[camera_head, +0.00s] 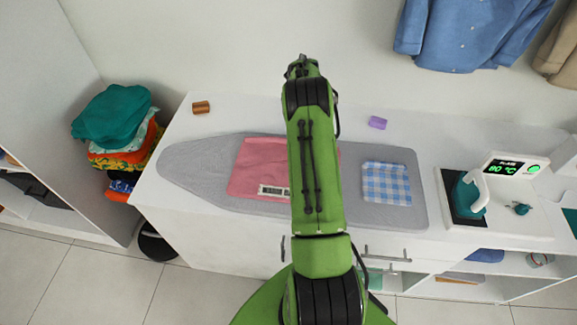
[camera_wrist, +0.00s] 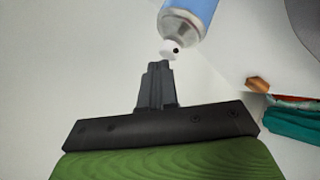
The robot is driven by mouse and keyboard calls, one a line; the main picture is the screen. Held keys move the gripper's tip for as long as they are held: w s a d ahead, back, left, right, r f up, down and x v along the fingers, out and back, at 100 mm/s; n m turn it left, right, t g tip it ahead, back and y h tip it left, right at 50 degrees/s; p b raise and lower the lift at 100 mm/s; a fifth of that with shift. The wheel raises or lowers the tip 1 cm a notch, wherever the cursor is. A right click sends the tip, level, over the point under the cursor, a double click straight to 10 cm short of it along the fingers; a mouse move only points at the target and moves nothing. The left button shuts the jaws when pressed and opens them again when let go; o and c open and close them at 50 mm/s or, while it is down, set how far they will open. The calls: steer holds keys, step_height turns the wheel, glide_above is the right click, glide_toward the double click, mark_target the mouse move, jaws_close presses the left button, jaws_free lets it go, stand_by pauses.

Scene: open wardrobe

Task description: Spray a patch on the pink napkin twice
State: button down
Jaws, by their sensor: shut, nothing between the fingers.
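The pink napkin (camera_head: 262,160) lies flat on the grey ironing board, with a white printed label (camera_head: 272,191) at its lower edge; my arm covers its right part. A blue spray can (camera_wrist: 190,14) with a silver shoulder and white nozzle (camera_wrist: 168,49) shows at the top of the wrist view. My gripper (camera_wrist: 158,66) is shut and empty, its fingertips at or very near the nozzle; I cannot tell whether they touch. The can is not visible in the head view, where my arm may hide it. No patch can be made out on the napkin.
A blue checked cloth (camera_head: 386,184) lies on the ironing board (camera_head: 200,166). Brown (camera_head: 201,107) and purple (camera_head: 377,122) items sit behind it. A steam iron station (camera_head: 492,206) stands right, folded clothes (camera_head: 118,125) left. Shirts (camera_head: 468,35) hang above.

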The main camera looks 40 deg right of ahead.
steer(key=shift+r+p, duration=1.3)
steer(key=shift+r, duration=1.85)
steer(key=shift+f, duration=0.1)
